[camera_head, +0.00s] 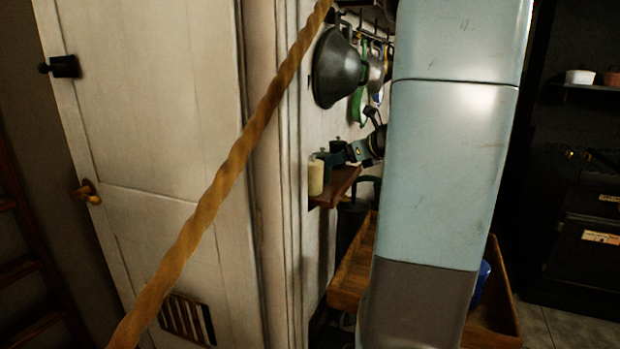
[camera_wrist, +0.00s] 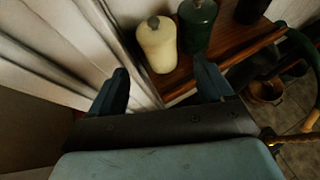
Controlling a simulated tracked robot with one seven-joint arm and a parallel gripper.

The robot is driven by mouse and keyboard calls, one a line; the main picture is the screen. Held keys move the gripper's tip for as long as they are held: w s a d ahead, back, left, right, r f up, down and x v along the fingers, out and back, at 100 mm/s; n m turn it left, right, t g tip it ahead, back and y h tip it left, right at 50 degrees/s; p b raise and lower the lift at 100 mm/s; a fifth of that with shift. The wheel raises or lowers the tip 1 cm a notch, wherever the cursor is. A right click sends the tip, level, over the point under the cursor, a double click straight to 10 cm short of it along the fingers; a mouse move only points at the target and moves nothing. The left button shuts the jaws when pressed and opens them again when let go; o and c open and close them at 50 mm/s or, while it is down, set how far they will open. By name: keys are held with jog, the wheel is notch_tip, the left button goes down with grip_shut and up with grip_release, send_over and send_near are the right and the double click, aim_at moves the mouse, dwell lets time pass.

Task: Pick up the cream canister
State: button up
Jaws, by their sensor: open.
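The cream canister (camera_head: 316,176) stands upright at the left end of a small wooden wall shelf (camera_head: 336,187). In the wrist view the cream canister (camera_wrist: 158,44) has a grey knob on its lid and stands near the shelf's edge, ahead of the fingers. My gripper (camera_wrist: 163,80) is open and empty, with its two dark fingers apart and the canister beyond the gap between them. In the head view my gripper (camera_head: 358,152) is small, dark and partly hidden by my arm, just right of the canisters.
A dark green canister (camera_wrist: 197,24) stands close to the right of the cream one. A white panelled door (camera_head: 160,130) and its frame are at the left. Pans (camera_head: 338,70) hang above the shelf. A rope (camera_head: 215,190) crosses the head view. A wooden tray (camera_head: 352,270) is lower down.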

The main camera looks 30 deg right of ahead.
aim_at(321, 167)
jog(key=x, duration=0.7)
jog(key=shift+w+a+f, duration=0.1)
jog(key=shift+w+a, duration=0.05)
jog(key=shift+f+x, duration=0.2)
jog(key=shift+x, duration=2.5)
jog(key=c, duration=1)
